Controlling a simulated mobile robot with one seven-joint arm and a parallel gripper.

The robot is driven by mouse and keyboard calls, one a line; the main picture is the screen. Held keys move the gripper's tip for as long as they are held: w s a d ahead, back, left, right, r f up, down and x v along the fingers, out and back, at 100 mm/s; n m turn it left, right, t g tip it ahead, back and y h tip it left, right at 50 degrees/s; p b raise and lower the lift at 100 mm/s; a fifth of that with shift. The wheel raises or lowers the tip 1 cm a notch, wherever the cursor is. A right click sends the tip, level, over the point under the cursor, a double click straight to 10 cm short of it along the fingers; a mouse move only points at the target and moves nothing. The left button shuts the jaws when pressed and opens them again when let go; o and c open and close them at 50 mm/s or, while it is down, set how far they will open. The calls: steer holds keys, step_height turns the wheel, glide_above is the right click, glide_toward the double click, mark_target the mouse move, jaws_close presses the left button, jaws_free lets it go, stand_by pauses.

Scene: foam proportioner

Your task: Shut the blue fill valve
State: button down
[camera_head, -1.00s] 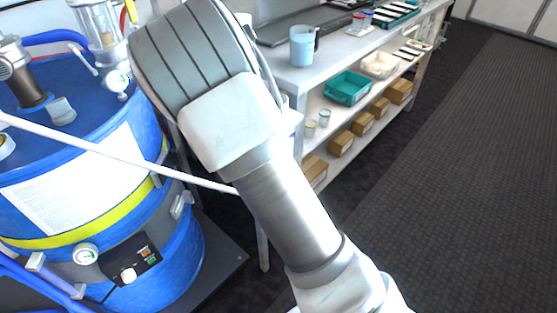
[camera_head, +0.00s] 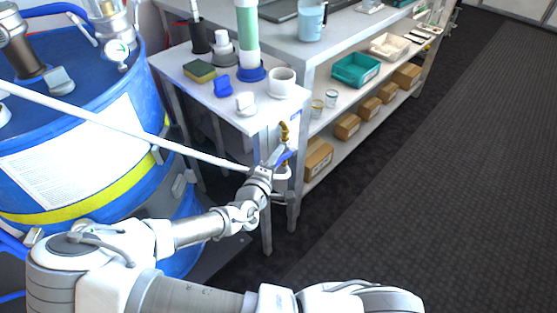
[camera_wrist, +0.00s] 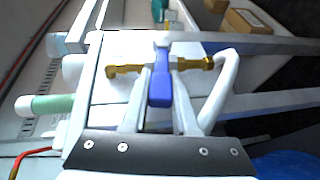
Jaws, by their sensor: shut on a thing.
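The blue fill valve has a brass body (camera_head: 284,131) at the front corner of a small white table, with a blue lever handle (camera_head: 286,157). In the wrist view the brass body (camera_wrist: 124,69) runs left to right, and the blue handle (camera_wrist: 161,88) lies crosswise to it, pointing toward the camera. My gripper (camera_head: 274,161) is at the handle. In the wrist view its fingers (camera_wrist: 163,100) stand on either side of the handle, shut on it. In the head view the fingertips partly hide the valve.
The small white table (camera_head: 262,118) holds a white mug (camera_head: 282,82), a green-and-white cylinder (camera_head: 248,38) and a sponge (camera_head: 199,71). A blue drum (camera_head: 90,85) stands left. Shelves with boxes (camera_head: 318,156) stand behind; the floor at right is clear.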

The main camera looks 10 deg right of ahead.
steer(key=f+t+b, duration=0.1)
steer(key=b, duration=0.2)
steer(key=shift+n+t+h, duration=0.3)
steer(key=shift+h, duration=0.1)
steer(key=shift+d+r, duration=0.1)
steer(key=c, duration=0.7)
jaws_free()
steer(key=p+v, duration=0.1)
steer(key=v, duration=0.7)
steer(key=p+v, duration=0.2)
steer(key=v, duration=0.7)
steer(key=shift+s+a+f, duration=0.1)
steer(key=shift+a+f, duration=0.15)
